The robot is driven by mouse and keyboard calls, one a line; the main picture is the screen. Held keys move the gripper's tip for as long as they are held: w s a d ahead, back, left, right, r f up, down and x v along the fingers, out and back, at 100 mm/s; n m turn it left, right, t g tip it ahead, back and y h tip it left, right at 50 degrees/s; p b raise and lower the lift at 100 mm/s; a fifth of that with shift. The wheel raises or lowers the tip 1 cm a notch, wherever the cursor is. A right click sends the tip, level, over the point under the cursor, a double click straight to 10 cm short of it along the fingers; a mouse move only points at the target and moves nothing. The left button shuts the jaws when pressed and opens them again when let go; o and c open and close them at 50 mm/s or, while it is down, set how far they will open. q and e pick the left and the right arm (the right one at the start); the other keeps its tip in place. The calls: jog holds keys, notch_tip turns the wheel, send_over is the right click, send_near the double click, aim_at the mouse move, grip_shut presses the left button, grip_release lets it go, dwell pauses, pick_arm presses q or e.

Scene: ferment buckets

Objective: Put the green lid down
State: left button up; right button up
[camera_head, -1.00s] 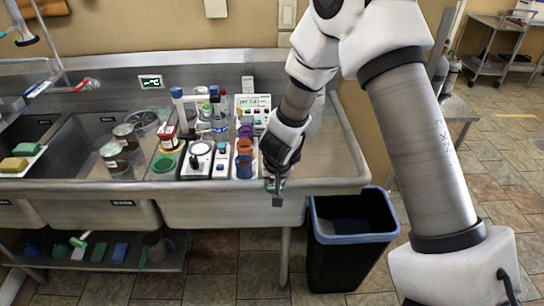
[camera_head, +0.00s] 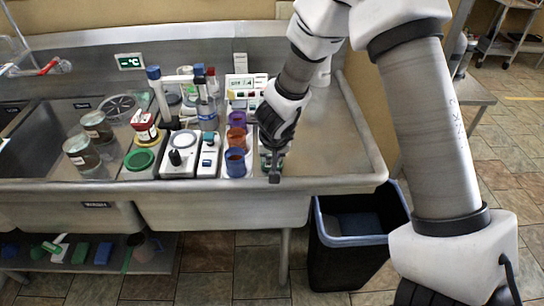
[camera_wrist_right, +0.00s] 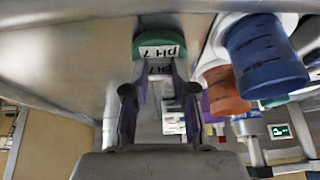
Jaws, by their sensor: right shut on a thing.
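My right gripper (camera_head: 274,176) is at the sink counter's front edge, just right of the blue cup (camera_head: 235,163). In the right wrist view, its fingers (camera_wrist_right: 160,92) are shut on a green lid-like piece (camera_wrist_right: 160,38) with a white label reading "pH 7". A second "pH 7" marking shows just beside the first; I cannot tell whether it belongs to the same thing. In the head view, the fingers mostly hide the piece, and I cannot tell whether it touches the counter. A separate green ring-shaped piece (camera_head: 140,160) lies farther left. My left gripper is not in view.
Purple (camera_head: 237,119) and orange (camera_head: 236,137) cups stand behind the blue cup. A white device with a black knob (camera_head: 177,158) is to their left. The counter right of my gripper (camera_head: 330,150) is clear. A dark bin (camera_head: 357,240) stands below its edge.

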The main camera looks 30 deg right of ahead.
jog(key=shift+f, duration=0.3)
jog(key=o, duration=0.9)
jog(key=shift+w, duration=0.1)
jog(key=shift+c, duration=0.2)
jog(key=p+v, duration=0.6)
jog(key=v, duration=0.6)
jog(key=shift+r, duration=0.25)
